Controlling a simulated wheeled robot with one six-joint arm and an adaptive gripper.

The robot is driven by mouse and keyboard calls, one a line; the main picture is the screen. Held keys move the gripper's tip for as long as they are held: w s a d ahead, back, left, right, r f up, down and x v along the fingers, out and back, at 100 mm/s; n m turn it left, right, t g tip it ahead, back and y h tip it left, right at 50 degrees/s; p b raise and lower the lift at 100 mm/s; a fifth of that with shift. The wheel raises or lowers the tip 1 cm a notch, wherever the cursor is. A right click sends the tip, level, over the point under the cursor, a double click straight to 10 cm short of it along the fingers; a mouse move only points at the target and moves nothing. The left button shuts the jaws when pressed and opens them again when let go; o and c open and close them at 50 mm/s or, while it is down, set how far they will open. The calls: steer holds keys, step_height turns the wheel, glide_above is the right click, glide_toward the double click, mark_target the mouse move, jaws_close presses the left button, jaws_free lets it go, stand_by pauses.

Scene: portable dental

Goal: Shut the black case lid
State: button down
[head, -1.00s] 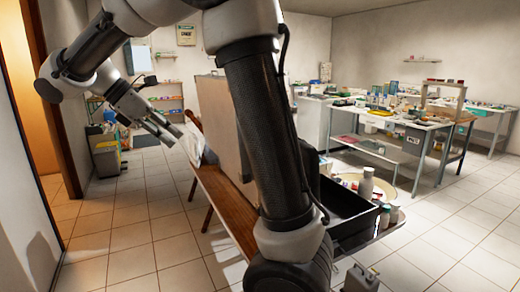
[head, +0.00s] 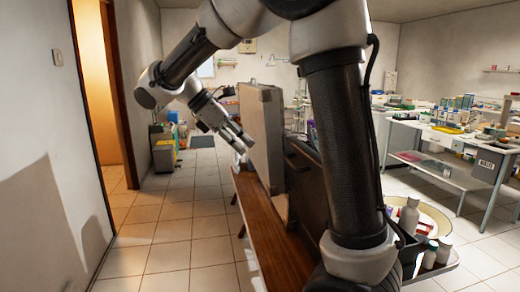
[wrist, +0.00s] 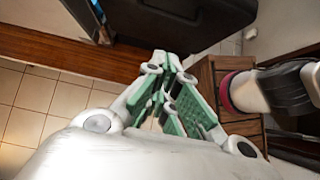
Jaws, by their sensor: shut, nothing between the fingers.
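The black case (head: 306,185) stands on the wooden table, mostly behind my arm in the head view. Its dark lid with a handle is raised upright, and most of the inside is hidden. My gripper (head: 243,140) is to the left of the case, beside a tall beige panel-like case, and apart from the black lid. In the wrist view, my gripper (wrist: 172,62) has its green-padded fingers together with nothing between them. A dark surface (wrist: 170,12) shows at the top there; I cannot tell which part of a case it is.
White bottles (head: 409,215) and a round tray (head: 436,218) stand at the right. Tiled floor (head: 190,225) is clear at the left, up to a wall and doorway.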

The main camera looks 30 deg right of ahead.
steer(key=s+d+f, duration=0.2)
steer(key=d+f, duration=0.4)
steer(key=d, duration=0.3)
steer(key=shift+s+f, duration=0.25)
steer(key=shift+s, duration=0.15)
steer(key=shift+d, duration=0.15)
